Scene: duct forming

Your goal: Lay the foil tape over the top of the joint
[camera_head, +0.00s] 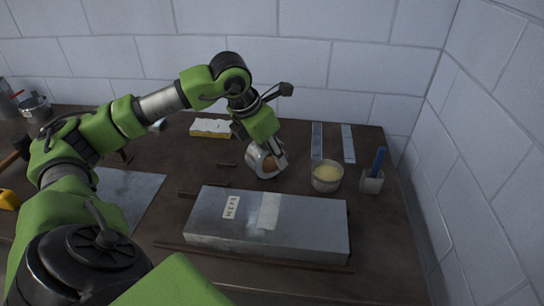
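A grey metal duct (310,222) lies lengthwise on the workbench, with a white printed label (231,207) on its top. A pale strip (269,211) runs across its top near the middle; I cannot tell whether it is sealant or foil. A silver roll of foil tape with a brown core (255,162) is behind the duct, apart from it. My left gripper (273,158) reaches down from above with its fingers on the roll, seemingly gripping its rim. The fingers partly cover the roll. My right gripper is not in view.
Wooden strips (250,253) lie in front of and behind the duct. A tub of cream paste (326,176) and a small cup with a blue-handled tool (372,181) stand at right. A yellow-white block (211,128) and two flat strips (348,143) lie behind. A metal sheet (128,193) lies left.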

